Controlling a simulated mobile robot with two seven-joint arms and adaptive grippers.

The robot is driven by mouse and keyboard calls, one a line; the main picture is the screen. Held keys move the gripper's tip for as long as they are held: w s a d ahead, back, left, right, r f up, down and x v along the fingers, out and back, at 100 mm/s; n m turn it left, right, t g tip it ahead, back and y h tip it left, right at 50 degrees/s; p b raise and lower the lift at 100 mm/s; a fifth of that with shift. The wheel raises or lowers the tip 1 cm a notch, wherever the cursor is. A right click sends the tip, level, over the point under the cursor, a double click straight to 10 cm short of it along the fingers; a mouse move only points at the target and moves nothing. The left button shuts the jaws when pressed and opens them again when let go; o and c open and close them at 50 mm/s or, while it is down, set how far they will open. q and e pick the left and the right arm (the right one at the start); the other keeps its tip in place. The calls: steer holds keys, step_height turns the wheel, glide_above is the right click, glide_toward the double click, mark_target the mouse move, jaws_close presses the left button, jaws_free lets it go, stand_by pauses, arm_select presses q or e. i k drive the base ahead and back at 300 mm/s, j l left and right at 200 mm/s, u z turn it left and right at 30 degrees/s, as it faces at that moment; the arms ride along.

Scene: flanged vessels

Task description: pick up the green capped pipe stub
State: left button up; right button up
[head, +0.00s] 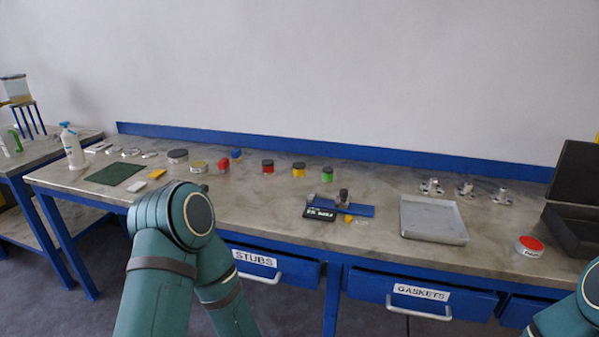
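The green capped pipe stub (327,174) stands upright on the workbench, with a green body and a dark cap. It is the rightmost of a row with a yellow one (299,170) and a red one (268,166), both also dark-capped. My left arm is in the lower left of the head view, bent in front of the bench, and its gripper is out of sight. Only a piece of my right arm shows at the lower right corner, and its gripper is not in view either. Nothing touches the green stub.
A blue device with a dark display (320,213) lies in front of the green stub. A grey tray (433,238), flanged metal parts (465,190), a red-topped tin (529,246) and an open black case (573,228) are to the right. Drawers labelled STUBS (268,270) and GASKETS (440,300) are below.

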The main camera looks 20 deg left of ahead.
mark_target(328, 171)
steer(key=i+j+z, duration=0.1)
steer(key=z, duration=0.3)
steer(key=j+z, duration=0.2)
steer(key=z, duration=0.25)
steer(key=j+z, duration=0.2)
steer(key=z, duration=0.2)
steer(key=j+z, duration=0.4)
steer(key=j, duration=0.6)
